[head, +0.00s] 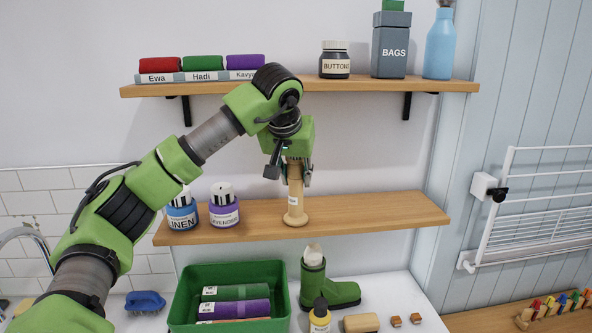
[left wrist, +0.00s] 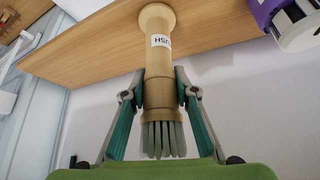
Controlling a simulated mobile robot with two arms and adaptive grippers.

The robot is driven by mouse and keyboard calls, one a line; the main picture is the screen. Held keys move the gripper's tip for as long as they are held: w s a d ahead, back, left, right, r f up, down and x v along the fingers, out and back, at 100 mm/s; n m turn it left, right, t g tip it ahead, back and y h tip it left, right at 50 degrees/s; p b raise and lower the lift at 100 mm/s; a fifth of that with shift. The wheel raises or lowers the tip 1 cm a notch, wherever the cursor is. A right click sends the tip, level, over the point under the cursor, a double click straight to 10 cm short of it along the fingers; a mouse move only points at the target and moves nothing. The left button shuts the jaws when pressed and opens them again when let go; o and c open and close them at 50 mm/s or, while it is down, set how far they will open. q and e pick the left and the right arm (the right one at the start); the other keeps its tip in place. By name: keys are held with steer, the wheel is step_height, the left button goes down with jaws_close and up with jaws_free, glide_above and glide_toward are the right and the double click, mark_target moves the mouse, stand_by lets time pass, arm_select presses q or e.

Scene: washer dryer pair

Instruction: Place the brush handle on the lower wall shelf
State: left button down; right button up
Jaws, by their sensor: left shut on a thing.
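The brush handle (head: 295,207) is a pale wooden turned piece with a flared end and a white label, upright with the flared end down at the lower wall shelf (head: 380,208). That end looks to be on the board or just above it. My left gripper (head: 296,178) is above it, shut on its upper part. In the left wrist view the fingers (left wrist: 163,92) hold the brush handle (left wrist: 156,60) from both sides, its grey bristles towards my palm. The shelf (left wrist: 100,58) lies behind its flared end. My right gripper is not in view.
A purple-labelled jar (head: 224,210) and a blue-labelled jar (head: 182,217) stand left on the lower shelf. Its right part is bare. The upper shelf (head: 290,87) holds folded cloths and containers. Below are a green crate (head: 183,300) and a green boot (head: 340,291).

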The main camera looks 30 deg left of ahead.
arm_select(q)
steer(key=shift+s+d+r, duration=0.1)
steer(key=shift+s, duration=0.1)
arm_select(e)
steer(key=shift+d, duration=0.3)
arm_select(q)
steer(key=c, duration=1.6)
jaws_free()
steer(key=shift+f, duration=0.2)
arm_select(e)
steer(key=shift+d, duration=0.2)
arm_select(q)
steer(key=shift+r, duration=0.1)
steer(key=shift+r, duration=0.25)
steer(key=b+v, duration=0.2)
steer(key=v, duration=0.9)
steer(key=shift+s+r+b, duration=0.15)
steer(key=shift+r+b, duration=0.15)
steer(key=shift+b, duration=0.05)
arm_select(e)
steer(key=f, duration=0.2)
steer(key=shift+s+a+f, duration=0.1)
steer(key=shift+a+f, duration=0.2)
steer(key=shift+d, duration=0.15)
